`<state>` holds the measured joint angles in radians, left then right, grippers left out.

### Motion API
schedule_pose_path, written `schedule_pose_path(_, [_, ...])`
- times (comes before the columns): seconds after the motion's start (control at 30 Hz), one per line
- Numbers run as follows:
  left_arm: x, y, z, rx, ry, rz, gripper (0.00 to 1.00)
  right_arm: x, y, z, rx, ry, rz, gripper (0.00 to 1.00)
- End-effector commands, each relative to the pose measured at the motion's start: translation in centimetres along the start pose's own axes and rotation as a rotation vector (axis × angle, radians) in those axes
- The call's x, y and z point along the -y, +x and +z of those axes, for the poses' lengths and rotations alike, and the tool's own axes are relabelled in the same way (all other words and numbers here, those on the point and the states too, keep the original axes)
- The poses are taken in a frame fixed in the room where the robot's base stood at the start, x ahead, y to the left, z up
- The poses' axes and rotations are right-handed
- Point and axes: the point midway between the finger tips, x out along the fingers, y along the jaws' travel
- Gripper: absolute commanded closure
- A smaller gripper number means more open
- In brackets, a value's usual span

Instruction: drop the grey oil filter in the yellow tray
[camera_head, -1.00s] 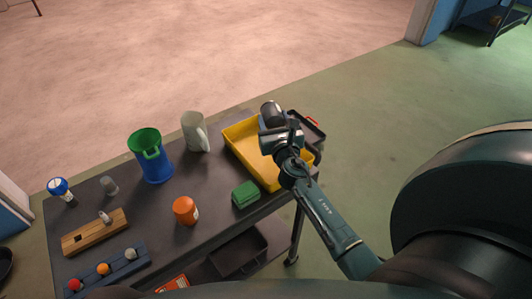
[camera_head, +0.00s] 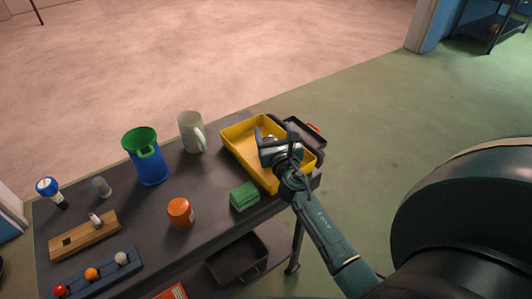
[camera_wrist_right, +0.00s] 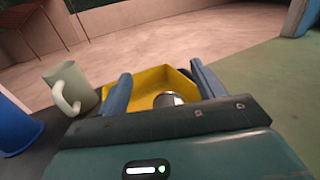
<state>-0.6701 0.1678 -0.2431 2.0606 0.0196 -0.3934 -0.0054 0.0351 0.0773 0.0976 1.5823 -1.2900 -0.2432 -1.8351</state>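The yellow tray (camera_head: 240,153) stands at the right end of the dark table; its yellow walls also show in the wrist view (camera_wrist_right: 150,80). My right gripper (camera_head: 278,136) is over the tray with its fingers spread apart. In the wrist view the two fingers (camera_wrist_right: 162,86) stand wide apart. The grey oil filter (camera_wrist_right: 168,100) shows between and beyond them, inside the tray outline, with its round metal end towards me. In the head view the gripper hides most of it. My left gripper is out of view.
A grey jug (camera_head: 190,134), a blue-green container (camera_head: 150,166) and an orange jar (camera_head: 180,213) stand further left.

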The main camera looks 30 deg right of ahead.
Motion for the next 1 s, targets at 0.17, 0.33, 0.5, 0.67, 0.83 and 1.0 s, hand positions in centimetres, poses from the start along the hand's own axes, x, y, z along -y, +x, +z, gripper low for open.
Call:
schedule_pose_path(0.17, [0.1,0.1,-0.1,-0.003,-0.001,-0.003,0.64,0.0,0.0,-0.1,-0.001,-0.001,0.000,0.23])
schedule_pose_path(0.33, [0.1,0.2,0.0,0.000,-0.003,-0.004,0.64,0.0,-0.1,-0.2,-0.004,-0.001,0.000,0.23])
schedule_pose_path(0.5, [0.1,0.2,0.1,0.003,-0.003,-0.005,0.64,0.0,-1.7,-0.3,-0.005,-0.002,0.000,0.23])
schedule_pose_path(0.67, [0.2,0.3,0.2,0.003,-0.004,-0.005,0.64,0.0,-5.0,-0.3,-0.006,-0.001,0.001,0.23])
schedule_pose_path(0.83, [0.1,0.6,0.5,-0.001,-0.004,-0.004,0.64,0.0,-8.9,-0.4,-0.004,0.000,0.001,0.23])
schedule_pose_path(1.0, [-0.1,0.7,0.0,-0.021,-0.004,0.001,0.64,0.0,-11.7,-0.3,-0.003,0.000,0.000,0.23])
